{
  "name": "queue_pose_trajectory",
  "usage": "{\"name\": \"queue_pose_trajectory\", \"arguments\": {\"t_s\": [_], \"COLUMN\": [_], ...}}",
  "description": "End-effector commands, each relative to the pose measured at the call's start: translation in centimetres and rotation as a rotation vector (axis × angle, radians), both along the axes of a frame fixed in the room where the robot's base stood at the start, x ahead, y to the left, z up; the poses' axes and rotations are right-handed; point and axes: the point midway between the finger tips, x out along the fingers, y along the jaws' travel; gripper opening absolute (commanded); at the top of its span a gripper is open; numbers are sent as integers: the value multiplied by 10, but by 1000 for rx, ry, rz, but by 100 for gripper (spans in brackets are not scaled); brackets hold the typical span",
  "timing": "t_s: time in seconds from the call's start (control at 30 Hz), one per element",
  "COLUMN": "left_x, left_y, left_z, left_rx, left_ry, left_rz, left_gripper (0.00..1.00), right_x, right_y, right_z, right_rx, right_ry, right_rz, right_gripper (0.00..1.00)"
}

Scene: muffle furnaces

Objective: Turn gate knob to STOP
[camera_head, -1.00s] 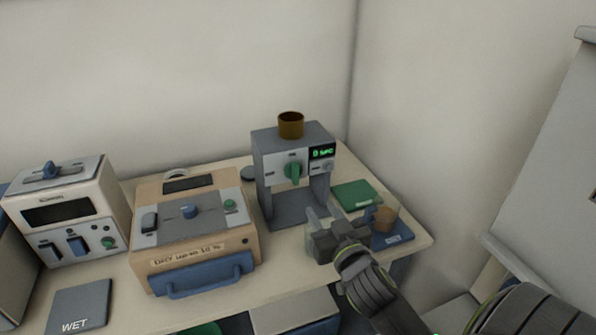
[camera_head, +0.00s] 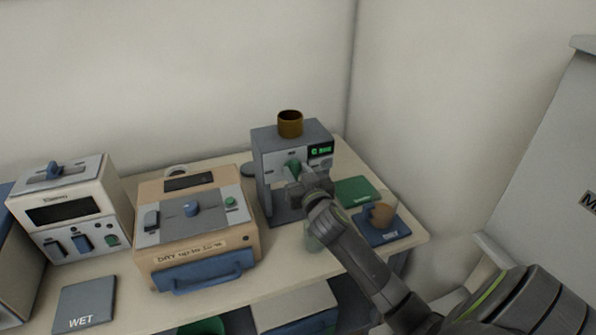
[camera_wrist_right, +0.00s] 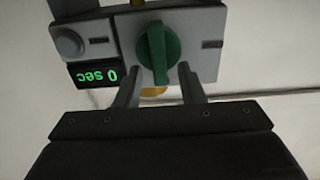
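The green gate knob (camera_head: 293,168) is on the front panel of the grey machine (camera_head: 285,205), partly covered by my right gripper in the head view. In the right wrist view the knob (camera_wrist_right: 157,52) shows its raised handle in line with the gap between my fingers. My right gripper (camera_wrist_right: 159,72) is open, its two fingers apart on either side of the handle's near end. I cannot tell whether they touch it. In the head view the right gripper (camera_head: 300,183) is right at the panel. My left gripper is not in view.
The machine's green display (camera_wrist_right: 97,76) reads "0 sec" upside down in the wrist view. A brown cup (camera_head: 290,124) stands on the machine. A tan cup (camera_head: 382,214) sits on a blue mat (camera_head: 400,232). A beige device (camera_head: 200,232) stands left.

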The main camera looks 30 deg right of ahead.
Motion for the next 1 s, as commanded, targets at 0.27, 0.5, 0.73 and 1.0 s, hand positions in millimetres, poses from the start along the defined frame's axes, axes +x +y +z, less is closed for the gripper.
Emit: {"name": "queue_pose_trajectory", "arguments": {"t_s": [0.27,0.5,0.73,1.0], "left_x": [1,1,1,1], "left_y": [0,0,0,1], "left_z": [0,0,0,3], "left_rx": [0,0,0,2], "left_ry": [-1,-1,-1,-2], "left_rz": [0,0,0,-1], "left_gripper": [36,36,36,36], "right_x": [2,2,2,2], "right_y": [-1,-1,0,1], "right_z": [0,0,0,0], "right_rx": [0,0,0,-54], "right_ry": [0,0,1,15], "right_rz": [0,0,0,0], "right_gripper": [35,9,0,0]}}
